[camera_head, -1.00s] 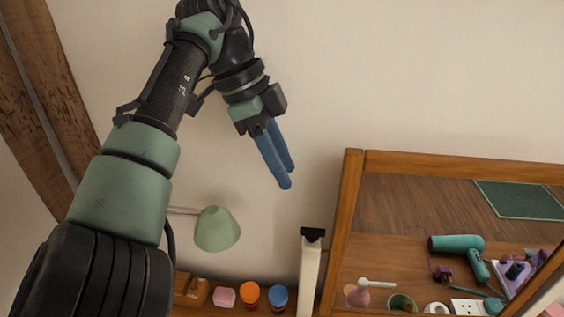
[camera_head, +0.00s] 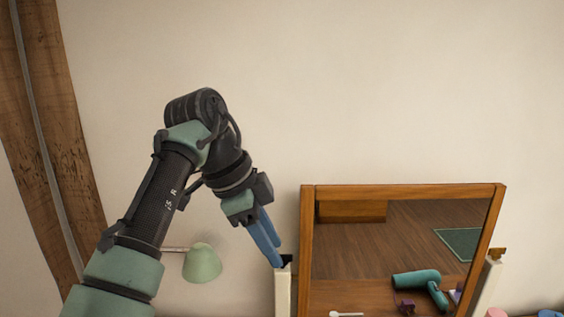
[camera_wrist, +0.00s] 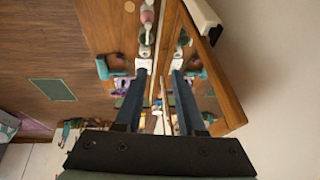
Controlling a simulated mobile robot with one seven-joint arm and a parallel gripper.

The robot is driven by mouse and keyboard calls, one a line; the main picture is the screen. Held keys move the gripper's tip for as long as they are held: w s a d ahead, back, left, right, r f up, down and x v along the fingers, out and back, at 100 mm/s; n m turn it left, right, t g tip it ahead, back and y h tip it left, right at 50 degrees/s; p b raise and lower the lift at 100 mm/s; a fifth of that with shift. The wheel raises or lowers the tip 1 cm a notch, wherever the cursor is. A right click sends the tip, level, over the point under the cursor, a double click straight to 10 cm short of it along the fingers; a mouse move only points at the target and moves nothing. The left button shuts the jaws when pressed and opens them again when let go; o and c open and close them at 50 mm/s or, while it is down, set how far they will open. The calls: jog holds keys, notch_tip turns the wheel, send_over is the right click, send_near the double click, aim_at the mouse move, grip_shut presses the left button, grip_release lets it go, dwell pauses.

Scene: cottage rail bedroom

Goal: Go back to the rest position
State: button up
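My gripper (camera_head: 277,262) hangs from the bent arm in the head view, with its blue fingers pointing down and to the right. In the wrist view my gripper (camera_wrist: 159,72) has its two fingers apart, with nothing held between them. In the head view the fingertips overlap the top of the white mirror post, and I cannot tell the distance between them.
A wood-framed mirror (camera_head: 403,189) on white posts (camera_head: 282,292) stands right of the gripper, reflecting a teal hair dryer (camera_head: 416,280). A green lamp (camera_head: 202,263) is left, behind the arm. The wall above is clear. Cosmetics (camera_wrist: 147,18) show in the wrist view.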

jog(key=w+d+r+n+t+h+b, duration=0.1)
jog(key=w+d+r+n+t, duration=0.1)
jog(key=w+d+r+t, duration=0.3)
jog(key=w+d+n+t+h, duration=0.1)
jog(key=d+t, duration=0.2)
jog(key=d, duration=0.4)
notch_tip(320, 180, up, 7)
jog(key=s+d+n+t+h, duration=0.1)
jog(key=s+d+n+t, duration=0.15)
jog(key=t, duration=0.25)
jog(key=s+a+r+n+t+y, duration=0.2)
jog(key=s+a+r+n+t, duration=0.2)
jog(key=s, duration=0.3)
jog(key=s+a+r+n+t+y+b, duration=0.1)
jog(key=s+a+r+n+t+y, duration=0.2)
jog(key=s+r, duration=0.3)
jog(key=s+a+r+n+t+y, duration=0.2)
jog(key=s+a+r+n+t, duration=0.2)
jog(key=s, duration=0.3)
jog(key=shift+s+a+r+n+t+y+b, duration=0.3)
jog(key=shift+a+r+n+t, duration=0.1)
jog(key=shift+a+n+t, duration=0.35)
